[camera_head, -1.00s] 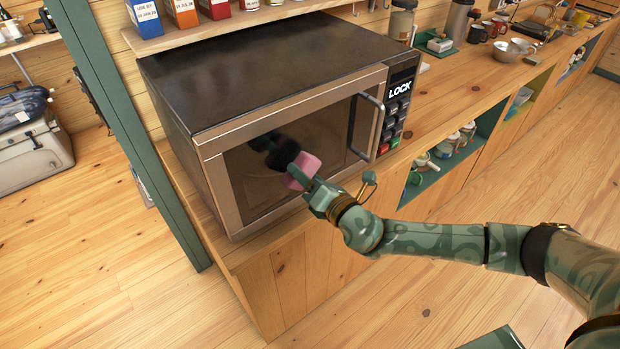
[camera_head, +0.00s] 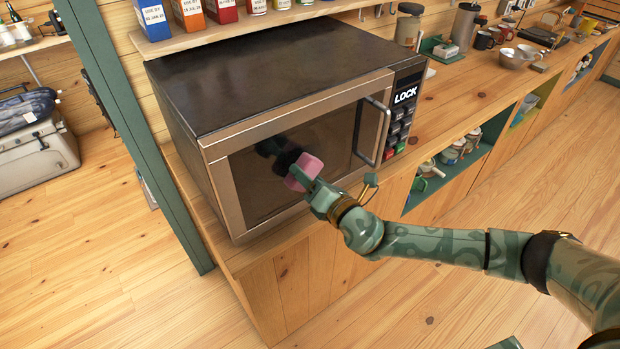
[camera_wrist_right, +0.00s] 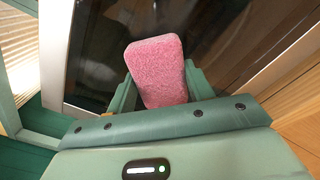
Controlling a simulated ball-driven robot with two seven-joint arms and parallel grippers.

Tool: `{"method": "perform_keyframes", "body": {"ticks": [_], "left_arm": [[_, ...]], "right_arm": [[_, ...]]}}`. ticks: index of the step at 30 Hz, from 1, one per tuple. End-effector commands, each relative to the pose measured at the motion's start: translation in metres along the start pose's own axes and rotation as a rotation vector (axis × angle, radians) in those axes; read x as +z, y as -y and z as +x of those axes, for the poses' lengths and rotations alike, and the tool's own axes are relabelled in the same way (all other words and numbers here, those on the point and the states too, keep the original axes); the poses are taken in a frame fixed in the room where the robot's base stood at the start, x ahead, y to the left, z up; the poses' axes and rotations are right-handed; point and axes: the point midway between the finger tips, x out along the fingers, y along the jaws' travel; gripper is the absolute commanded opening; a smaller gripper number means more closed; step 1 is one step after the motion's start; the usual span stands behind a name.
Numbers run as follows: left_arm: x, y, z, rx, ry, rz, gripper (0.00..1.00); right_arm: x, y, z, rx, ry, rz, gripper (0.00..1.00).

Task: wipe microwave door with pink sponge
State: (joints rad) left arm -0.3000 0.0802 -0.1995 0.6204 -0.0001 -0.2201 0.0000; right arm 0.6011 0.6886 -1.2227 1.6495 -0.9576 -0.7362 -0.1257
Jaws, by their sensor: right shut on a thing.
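The microwave (camera_head: 285,80) stands on the wooden counter, its dark glass door (camera_head: 250,185) shut, with a vertical handle (camera_head: 374,132) at the door's right. My right gripper (camera_head: 311,185) is shut on the pink sponge (camera_head: 304,170) in front of the glass. In the right wrist view the pink sponge (camera_wrist_right: 158,70) sits between the fingers, with the dark door (camera_wrist_right: 100,45) close behind it. I cannot tell for sure whether the sponge touches the glass. A dark reflection of the gripper shows in the door. My left gripper is not in view.
A shelf (camera_head: 255,25) with several small boxes and jars hangs above the microwave. A green post (camera_head: 135,130) stands at its left. Mugs and bowls (camera_head: 510,57) sit farther right on the counter. Open floor (camera_head: 440,300) lies in front.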

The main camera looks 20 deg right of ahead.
Motion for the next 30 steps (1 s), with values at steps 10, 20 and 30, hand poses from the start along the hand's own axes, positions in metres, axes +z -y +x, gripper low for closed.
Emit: {"method": "perform_keyframes", "body": {"ticks": [10,20,30], "left_arm": [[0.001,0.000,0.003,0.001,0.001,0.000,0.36],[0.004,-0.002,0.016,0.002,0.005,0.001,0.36],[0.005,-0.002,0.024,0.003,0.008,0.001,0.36]], "right_arm": [[0.000,0.000,0.007,0.000,0.000,0.000,0.34],[0.015,0.019,0.006,-0.001,0.002,-0.001,0.34],[0.030,0.031,0.005,0.000,0.000,-0.001,0.34]]}}
